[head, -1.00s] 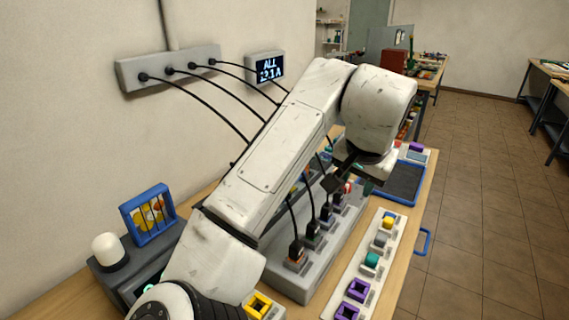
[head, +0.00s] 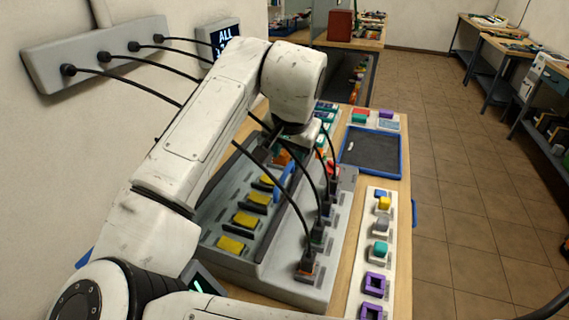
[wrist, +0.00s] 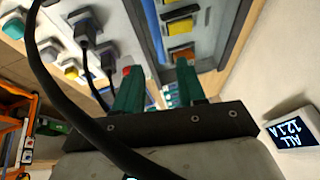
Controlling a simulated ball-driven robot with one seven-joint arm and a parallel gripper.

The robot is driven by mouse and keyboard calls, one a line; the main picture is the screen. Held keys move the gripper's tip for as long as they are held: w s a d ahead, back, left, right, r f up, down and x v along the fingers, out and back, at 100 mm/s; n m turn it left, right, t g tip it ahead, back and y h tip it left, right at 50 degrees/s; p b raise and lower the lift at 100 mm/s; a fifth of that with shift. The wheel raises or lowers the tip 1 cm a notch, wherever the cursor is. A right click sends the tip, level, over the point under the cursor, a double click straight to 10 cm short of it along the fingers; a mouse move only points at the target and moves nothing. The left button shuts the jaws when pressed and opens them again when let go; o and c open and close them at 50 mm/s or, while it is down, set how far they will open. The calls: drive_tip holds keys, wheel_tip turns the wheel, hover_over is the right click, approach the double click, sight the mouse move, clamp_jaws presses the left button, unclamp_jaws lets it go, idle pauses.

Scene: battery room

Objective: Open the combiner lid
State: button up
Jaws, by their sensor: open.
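The grey combiner box (head: 258,268) stands on the wooden bench. Its left part shows several yellow blocks (head: 247,220) in a dark recess; I cannot tell whether a clear lid covers them. A blue curved handle (head: 285,182) rises along the recess's right side. In the head view my gripper is mostly hidden behind my wrist, over the box's far end.
Black cables run from a wall strip (head: 90,60), and plugs (head: 306,265) with cables stand on the box's right part. A white strip with coloured blocks (head: 378,230) and a blue-rimmed tray (head: 401,176) lie to the right. A display (head: 205,35) hangs on the wall.

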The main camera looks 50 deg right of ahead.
sight(287, 170)
drive_tip(key=x, duration=0.6)
drive_tip(key=shift+d+f, duration=0.1)
drive_tip(key=shift+f, duration=0.3)
drive_tip(key=shift+c, duration=0.3)
clamp_jaws()
